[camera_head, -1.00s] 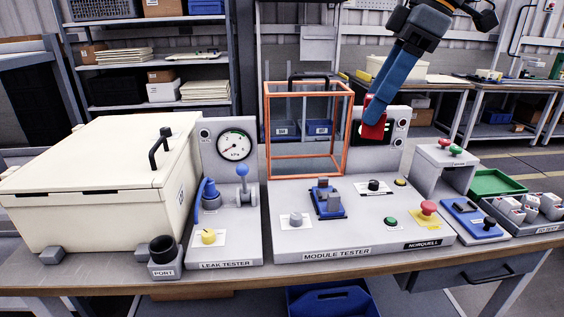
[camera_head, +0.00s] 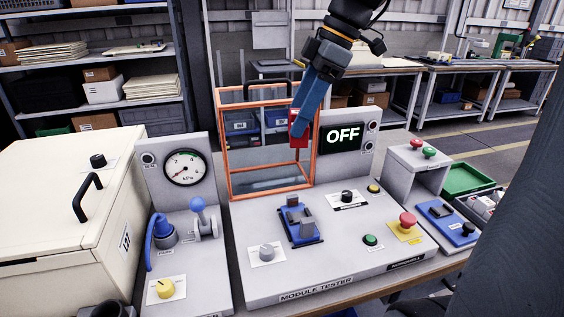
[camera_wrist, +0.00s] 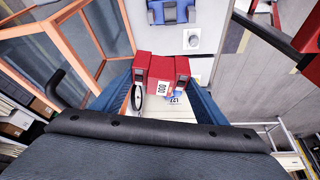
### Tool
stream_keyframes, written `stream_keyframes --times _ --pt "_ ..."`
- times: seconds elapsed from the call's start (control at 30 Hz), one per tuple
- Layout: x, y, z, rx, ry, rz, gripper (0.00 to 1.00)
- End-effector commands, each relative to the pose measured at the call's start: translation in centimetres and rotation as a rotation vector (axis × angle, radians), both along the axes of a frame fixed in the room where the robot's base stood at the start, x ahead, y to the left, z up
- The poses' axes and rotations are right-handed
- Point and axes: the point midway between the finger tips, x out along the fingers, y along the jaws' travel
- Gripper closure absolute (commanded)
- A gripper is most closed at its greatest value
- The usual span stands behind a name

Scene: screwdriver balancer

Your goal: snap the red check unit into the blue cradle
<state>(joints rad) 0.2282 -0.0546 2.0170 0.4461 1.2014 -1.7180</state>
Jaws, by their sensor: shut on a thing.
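My gripper (camera_head: 302,122) has blue fingers and is shut on the red check unit (camera_head: 299,140). In the head view the unit hangs in the air, overlapping the right post of the orange frame. In the wrist view the red unit (camera_wrist: 160,68), with a white label, sits between the fingers of my gripper (camera_wrist: 160,88). The blue cradle (camera_head: 291,236) is on the module tester's sloping top, with grey blocks on it. A blue part, apparently this cradle, shows at the top of the wrist view (camera_wrist: 172,14). The unit is apart from the cradle.
The orange frame (camera_head: 270,194) stands at the back of the module tester (camera_head: 333,270), close to the unit. The display (camera_head: 343,136) reads OFF. A red button (camera_head: 407,219) and knobs are on the tester. The leak tester (camera_head: 187,282) is left; a green tray (camera_head: 466,180) is right.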

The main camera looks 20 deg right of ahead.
Motion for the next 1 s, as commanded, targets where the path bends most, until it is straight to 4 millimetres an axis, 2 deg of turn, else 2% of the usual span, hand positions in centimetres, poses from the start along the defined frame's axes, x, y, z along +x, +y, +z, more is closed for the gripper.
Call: stream_keyframes --times 0.2,0.4,0.5,0.6,1.0 --pt "1.0 -0.2 -6.9 0.010 0.007 0.109 0.60" --pt "0.1 -0.2 -12.7 -0.003 0.006 0.193 0.60" --pt "-0.6 -0.2 -14.7 -0.011 0.007 0.224 0.60" --pt "-1.0 -0.2 -15.8 -0.018 0.008 0.241 0.60" --pt "-1.2 -0.2 -18.3 -0.021 0.008 0.251 0.60"
